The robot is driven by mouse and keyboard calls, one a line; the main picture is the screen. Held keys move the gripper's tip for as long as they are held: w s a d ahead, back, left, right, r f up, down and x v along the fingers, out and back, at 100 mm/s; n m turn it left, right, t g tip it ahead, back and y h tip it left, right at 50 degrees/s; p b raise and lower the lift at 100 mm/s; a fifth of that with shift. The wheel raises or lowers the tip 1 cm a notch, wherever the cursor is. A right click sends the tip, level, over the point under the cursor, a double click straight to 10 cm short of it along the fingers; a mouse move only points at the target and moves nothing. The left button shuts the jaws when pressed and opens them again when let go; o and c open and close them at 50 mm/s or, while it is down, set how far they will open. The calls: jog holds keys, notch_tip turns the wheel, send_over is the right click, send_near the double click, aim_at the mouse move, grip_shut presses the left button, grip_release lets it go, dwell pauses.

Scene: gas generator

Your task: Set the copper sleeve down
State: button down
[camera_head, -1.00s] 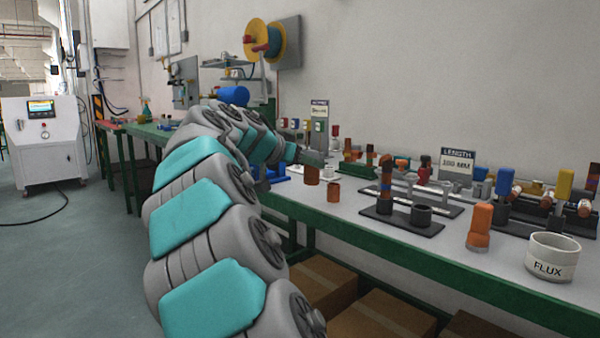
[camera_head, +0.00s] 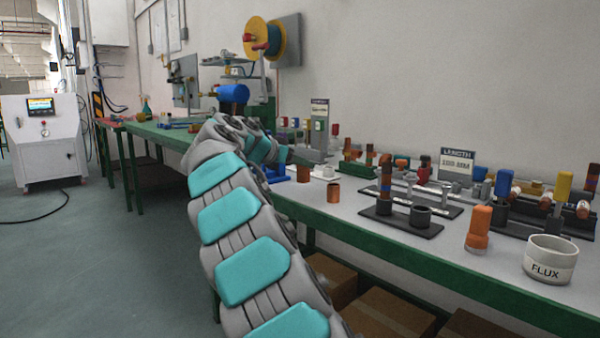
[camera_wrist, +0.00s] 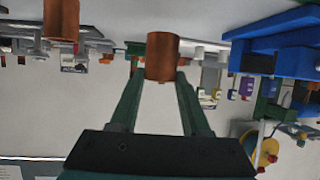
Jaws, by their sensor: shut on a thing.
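The copper sleeve (camera_head: 304,174) is a short, upright, copper-brown tube at the end of my arm, over the far-left part of the bench. My gripper (camera_head: 302,161) is shut on it. In the wrist view, the sleeve (camera_wrist: 162,55) sits between the tips of the two dark green fingers of my gripper (camera_wrist: 160,74). I cannot tell whether its bottom touches the bench. A second copper piece (camera_head: 333,192) stands on the bench to the right of the held sleeve and apart from it.
A blue fixture (camera_head: 279,171) lies just left of the held sleeve, and a white round part (camera_head: 326,172) is close behind it.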

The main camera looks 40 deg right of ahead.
jog(key=shift+f, duration=1.25)
jog(key=shift+f, duration=0.15)
jog(key=shift+c, duration=1.8)
grip_release()
jog(key=shift+r, duration=0.3)
jog(key=v, duration=1.2)
jog(key=shift+b, duration=0.3)
jog(key=shift+f, duration=0.15)
